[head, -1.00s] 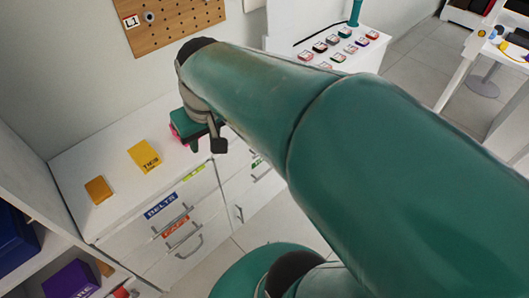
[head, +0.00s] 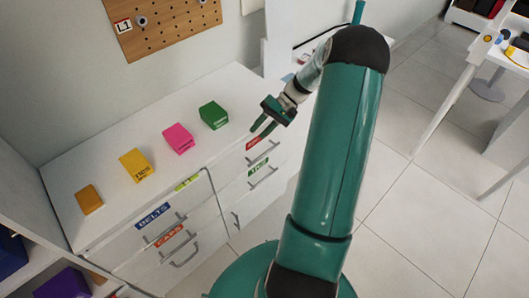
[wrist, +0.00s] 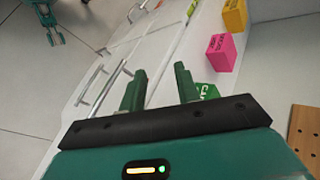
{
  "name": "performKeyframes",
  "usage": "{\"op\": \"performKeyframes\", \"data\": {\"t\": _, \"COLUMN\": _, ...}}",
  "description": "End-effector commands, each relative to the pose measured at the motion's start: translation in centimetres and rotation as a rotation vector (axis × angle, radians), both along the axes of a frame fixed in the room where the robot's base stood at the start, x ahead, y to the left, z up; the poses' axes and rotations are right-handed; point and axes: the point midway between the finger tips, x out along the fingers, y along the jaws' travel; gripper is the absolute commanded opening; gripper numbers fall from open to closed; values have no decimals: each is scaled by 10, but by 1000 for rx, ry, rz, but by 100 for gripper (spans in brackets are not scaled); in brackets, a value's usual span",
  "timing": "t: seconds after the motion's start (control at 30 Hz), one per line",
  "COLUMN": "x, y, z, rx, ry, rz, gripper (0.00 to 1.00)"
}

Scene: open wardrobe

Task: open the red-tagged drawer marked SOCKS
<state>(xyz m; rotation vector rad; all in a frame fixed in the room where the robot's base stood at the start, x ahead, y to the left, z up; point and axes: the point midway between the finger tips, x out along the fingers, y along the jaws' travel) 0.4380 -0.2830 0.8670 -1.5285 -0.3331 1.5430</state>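A red tag (head: 253,143) sits on the upper drawer front of the right-hand cabinet; its lettering is too small to read. A grey bar handle (head: 258,154) is just below it. My gripper (head: 259,130) is over the front edge of the cabinet top, close above the red tag and apart from the handle. In the wrist view its two fingers (wrist: 160,72) stand apart with nothing between them. Two bar handles show to the left of the fingers, the nearer one (wrist: 114,82) beside the left finger.
A green-tagged drawer (head: 258,166) lies below. The left cabinet has a yellow-green tag (head: 187,183), BELTS (head: 154,215) and an orange-red CAPS tag (head: 169,236). Orange (head: 89,199), yellow (head: 136,165), pink (head: 178,138) and green (head: 214,115) boxes stand on top.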

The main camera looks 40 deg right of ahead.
Motion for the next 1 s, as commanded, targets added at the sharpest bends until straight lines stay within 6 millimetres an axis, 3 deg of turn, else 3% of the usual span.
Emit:
{"op": "performKeyframes", "data": {"t": 0.03, "x": -6, "y": -17, "z": -20, "rx": 59, "ry": -18, "rz": -42, "gripper": 32}}
{"op": "performKeyframes", "data": {"t": 0.3, "x": -39, "y": -89, "z": -100, "rx": 308, "ry": -194, "rz": -256, "gripper": 32}}
{"op": "performKeyframes", "data": {"t": 0.5, "x": -66, "y": -123, "z": -144, "rx": 422, "ry": -326, "rz": -396, "gripper": 32}}
{"op": "performKeyframes", "data": {"t": 0.73, "x": -72, "y": -129, "z": -158, "rx": 455, "ry": -376, "rz": -442, "gripper": 32}}
{"op": "performKeyframes", "data": {"t": 1.0, "x": -44, "y": -98, "z": -163, "rx": 455, "ry": -374, "rz": -438, "gripper": 32}}
